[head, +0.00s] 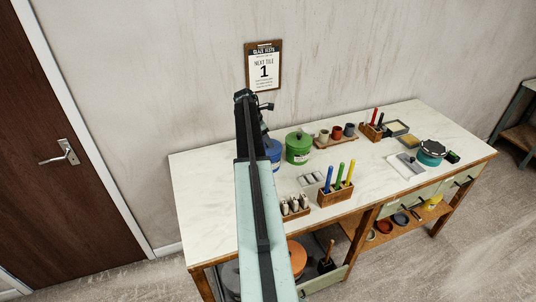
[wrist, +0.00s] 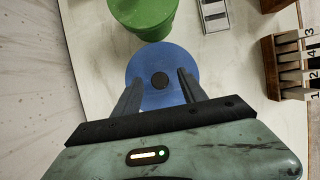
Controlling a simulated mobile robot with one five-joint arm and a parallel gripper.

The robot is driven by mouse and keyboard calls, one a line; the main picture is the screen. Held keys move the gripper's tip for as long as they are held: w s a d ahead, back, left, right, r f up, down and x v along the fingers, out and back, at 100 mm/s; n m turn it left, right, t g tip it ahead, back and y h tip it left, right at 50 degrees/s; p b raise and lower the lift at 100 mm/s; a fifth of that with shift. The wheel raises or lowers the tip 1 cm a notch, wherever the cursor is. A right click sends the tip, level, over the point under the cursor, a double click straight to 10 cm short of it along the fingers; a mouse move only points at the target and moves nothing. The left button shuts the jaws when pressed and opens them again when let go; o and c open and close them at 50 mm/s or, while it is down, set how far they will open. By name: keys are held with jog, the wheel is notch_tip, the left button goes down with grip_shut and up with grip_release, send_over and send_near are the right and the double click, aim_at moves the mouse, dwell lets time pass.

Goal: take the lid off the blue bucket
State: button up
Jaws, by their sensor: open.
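The blue bucket (head: 273,152) stands on the white-topped table, partly hidden behind my arm in the head view. In the wrist view I look down on its round blue lid (wrist: 148,66), which has a dark knob (wrist: 159,81) at its middle. The lid is on the bucket. My gripper (wrist: 158,82) is open, with one finger on each side of the knob. I cannot tell how high the fingertips are above the lid. In the head view my arm hides most of the gripper.
A green lidded bucket (head: 298,147) stands close beside the blue one. A wooden rack of numbered stamps (head: 294,207) and a holder with coloured tools (head: 336,193) stand nearer the front edge. The wall is close behind the table (head: 201,190), whose left end is clear.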

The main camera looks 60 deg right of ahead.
jog(key=shift+f, duration=0.2)
grip_shut()
jog(key=shift+r+p, duration=0.15)
jog(key=shift+p, duration=0.15)
